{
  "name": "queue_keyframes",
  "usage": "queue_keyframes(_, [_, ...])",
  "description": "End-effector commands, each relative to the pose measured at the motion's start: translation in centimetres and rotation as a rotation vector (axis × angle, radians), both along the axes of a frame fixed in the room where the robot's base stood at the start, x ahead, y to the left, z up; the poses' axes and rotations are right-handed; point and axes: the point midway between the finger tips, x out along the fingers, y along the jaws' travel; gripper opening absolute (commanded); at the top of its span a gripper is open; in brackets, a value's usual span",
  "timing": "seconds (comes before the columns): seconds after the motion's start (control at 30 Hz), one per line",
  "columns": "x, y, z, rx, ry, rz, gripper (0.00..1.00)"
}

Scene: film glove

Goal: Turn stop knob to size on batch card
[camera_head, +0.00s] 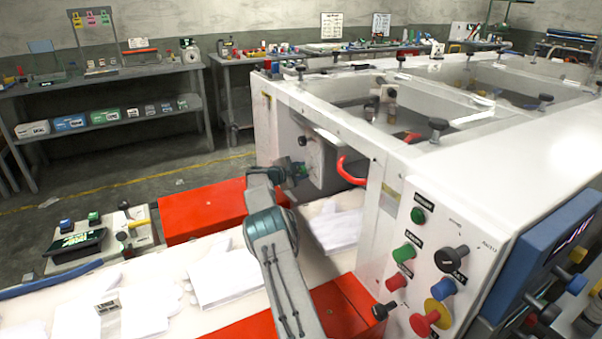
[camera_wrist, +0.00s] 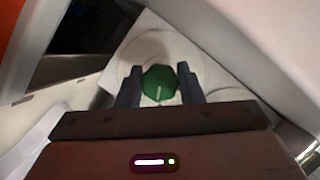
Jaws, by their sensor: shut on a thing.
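The green knob (camera_wrist: 160,83) is many-sided with a white pointer line, and sits on a round pale dial plate (camera_wrist: 163,52). In the wrist view the dark fingers of my gripper (camera_wrist: 160,87) stand on either side of the knob, shut on it. The pointer line runs toward the bottom of the picture, leaning slightly left. In the head view my gripper (camera_head: 297,172) reaches the side panel of the white machine (camera_head: 325,155), mostly hiding the knob.
A red curved handle (camera_head: 351,172) sticks out right of my gripper. Red guards (camera_head: 205,208) flank the pale belt. A black knob (camera_head: 303,141) is above my gripper. The control panel (camera_head: 425,260) with coloured buttons is at right. Workbenches line the back wall.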

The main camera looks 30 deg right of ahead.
Motion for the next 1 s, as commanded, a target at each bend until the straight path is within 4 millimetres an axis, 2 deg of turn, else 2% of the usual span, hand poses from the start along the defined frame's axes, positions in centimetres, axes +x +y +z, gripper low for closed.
queue_keyframes(0.27, [-0.03, 0.00, -0.69, -0.008, -0.155, 0.000, 0.11])
queue_keyframes(0.5, [0.00, 0.05, -1.04, -0.021, -0.370, 0.001, 0.11])
queue_keyframes(1.0, [-0.01, 0.04, -0.62, -0.044, -0.762, 0.000, 0.11])
